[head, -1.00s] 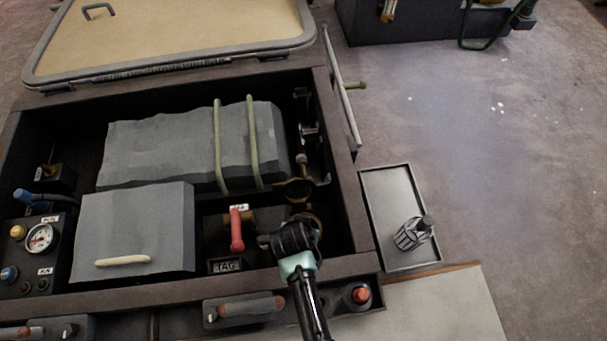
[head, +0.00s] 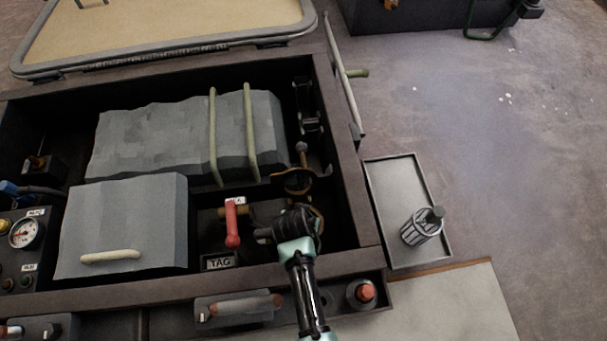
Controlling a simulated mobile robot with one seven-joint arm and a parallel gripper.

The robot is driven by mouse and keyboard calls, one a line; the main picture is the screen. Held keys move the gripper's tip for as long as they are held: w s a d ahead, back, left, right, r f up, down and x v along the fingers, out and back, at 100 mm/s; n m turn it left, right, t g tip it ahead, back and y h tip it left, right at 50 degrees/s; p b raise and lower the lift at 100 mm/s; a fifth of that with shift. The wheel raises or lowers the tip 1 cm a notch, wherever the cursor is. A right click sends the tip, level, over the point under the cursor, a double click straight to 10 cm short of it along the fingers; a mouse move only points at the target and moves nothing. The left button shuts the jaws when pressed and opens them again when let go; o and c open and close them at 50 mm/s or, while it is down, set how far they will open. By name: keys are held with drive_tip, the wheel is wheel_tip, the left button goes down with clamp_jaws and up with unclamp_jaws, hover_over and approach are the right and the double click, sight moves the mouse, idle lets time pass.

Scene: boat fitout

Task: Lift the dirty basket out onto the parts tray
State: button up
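A parts tray (head: 383,182) lies to the right of the engine bay, shallow and grey with a dark rim. A striped cylindrical basket (head: 418,232) with a dark knob on top stands in its near right part; I cannot tell whether it is the dirty one. My gripper (head: 300,215) reaches down into the bay's near right corner, by a brass ring-shaped housing (head: 295,180). My own wrist hides the fingertips and whatever is directly below them, so no basket shows inside the housing.
A red-handled valve (head: 232,224) and a TAG plate (head: 218,262) are close left of my gripper. Grey engine covers (head: 125,225) fill the bay's left. The bay's right wall (head: 345,180) stands between gripper and tray. A red button (head: 365,292) sits on the near ledge.

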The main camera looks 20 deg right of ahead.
clamp_jaws()
idle(1.1)
